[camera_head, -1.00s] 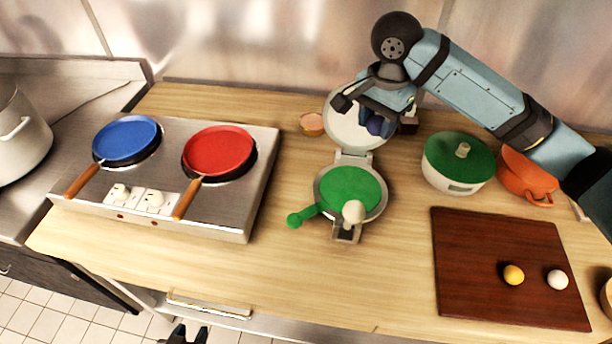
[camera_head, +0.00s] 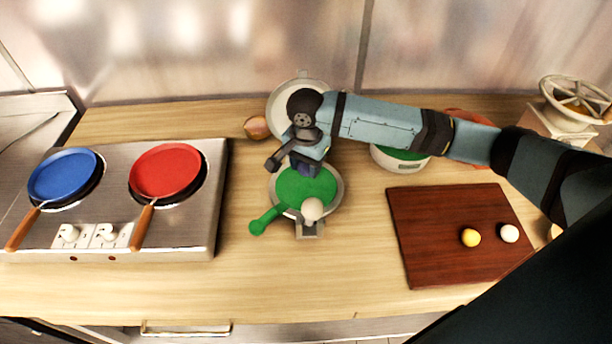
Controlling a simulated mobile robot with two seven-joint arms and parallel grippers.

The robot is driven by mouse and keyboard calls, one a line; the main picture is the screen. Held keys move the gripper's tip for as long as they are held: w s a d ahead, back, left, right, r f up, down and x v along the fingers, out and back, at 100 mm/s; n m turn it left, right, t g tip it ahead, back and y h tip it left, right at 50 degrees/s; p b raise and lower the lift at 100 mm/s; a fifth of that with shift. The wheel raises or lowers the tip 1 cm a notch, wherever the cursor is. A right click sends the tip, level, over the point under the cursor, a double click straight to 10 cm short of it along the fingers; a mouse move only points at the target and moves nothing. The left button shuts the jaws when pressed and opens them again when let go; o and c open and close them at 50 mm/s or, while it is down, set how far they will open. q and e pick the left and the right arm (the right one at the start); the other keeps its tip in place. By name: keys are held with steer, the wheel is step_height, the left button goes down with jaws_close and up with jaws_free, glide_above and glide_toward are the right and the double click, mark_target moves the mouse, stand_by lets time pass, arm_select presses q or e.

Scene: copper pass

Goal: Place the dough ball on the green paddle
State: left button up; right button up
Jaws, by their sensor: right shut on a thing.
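The green paddle (camera_head: 292,192) lies on the round base of an open tortilla press, its handle pointing to the lower left. My right gripper (camera_head: 303,168) is over the far part of the paddle, pointing down. It is shut on a dark blue-purple thing that looks like the dough ball; the fingers and wrist hide most of it. I cannot tell whether it touches the paddle. A yellow ball (camera_head: 470,237) and a white ball (camera_head: 509,233) lie on the brown board (camera_head: 430,215). My left gripper is not in view.
The press's raised lid (camera_head: 285,98) stands behind my gripper, and its white knob (camera_head: 312,209) is at the front. A burner with a blue pan (camera_head: 62,175) and a red pan (camera_head: 166,170) is at left.

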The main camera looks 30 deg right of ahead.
mark_target(306, 172)
steer(key=shift+f, duration=2.3)
steer(key=o, duration=0.9)
steer(key=shift+f, duration=0.1)
step_height(306, 172, up, 12)
steer(key=shift+r, duration=0.2)
steer(key=shift+f, duration=0.1)
